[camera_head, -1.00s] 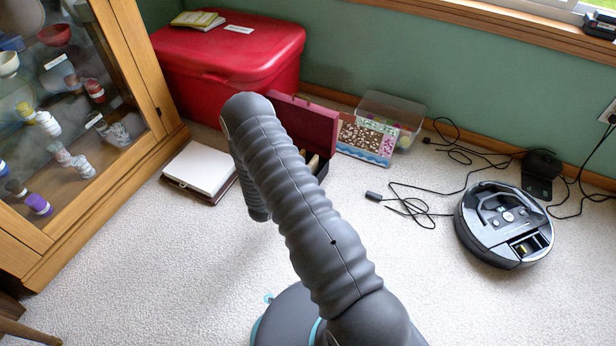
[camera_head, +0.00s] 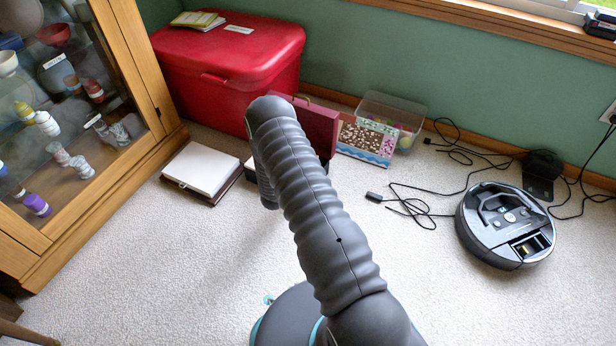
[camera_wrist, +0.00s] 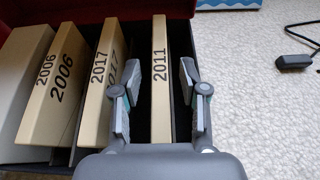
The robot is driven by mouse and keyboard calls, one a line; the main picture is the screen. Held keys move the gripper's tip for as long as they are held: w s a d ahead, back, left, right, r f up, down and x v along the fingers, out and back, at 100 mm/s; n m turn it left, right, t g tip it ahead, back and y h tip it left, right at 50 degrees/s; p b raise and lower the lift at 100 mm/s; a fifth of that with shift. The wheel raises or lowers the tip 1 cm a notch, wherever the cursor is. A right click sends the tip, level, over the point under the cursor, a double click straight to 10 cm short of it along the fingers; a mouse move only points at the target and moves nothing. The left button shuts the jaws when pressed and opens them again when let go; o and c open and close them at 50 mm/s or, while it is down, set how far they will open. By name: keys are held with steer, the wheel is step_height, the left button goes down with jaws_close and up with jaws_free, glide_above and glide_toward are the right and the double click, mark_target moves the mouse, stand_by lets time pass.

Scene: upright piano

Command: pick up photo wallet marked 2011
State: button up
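The photo wallet marked 2011 (camera_wrist: 161,95) is a slim tan upright wallet in the wrist view, the rightmost in a dark case with a maroon lid (camera_head: 316,128). My gripper (camera_wrist: 158,88) is open, with one finger on each side of this wallet's near part. A narrow gap shows beside each finger, and I cannot tell whether either touches it. Wallets marked 2017 (camera_wrist: 98,90) and 2006 (camera_wrist: 57,85) stand to its left. In the head view my arm hides the wallets and my gripper.
A red chest (camera_head: 228,65) stands behind. A clear plastic bin (camera_head: 392,112), a robot vacuum (camera_head: 505,222) and loose black cables (camera_head: 410,205) are to the right. A glass cabinet (camera_head: 150,135) stands at left. The carpet in front is free.

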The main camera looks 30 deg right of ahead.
jaws_close()
steer(key=shift+r, duration=0.1)
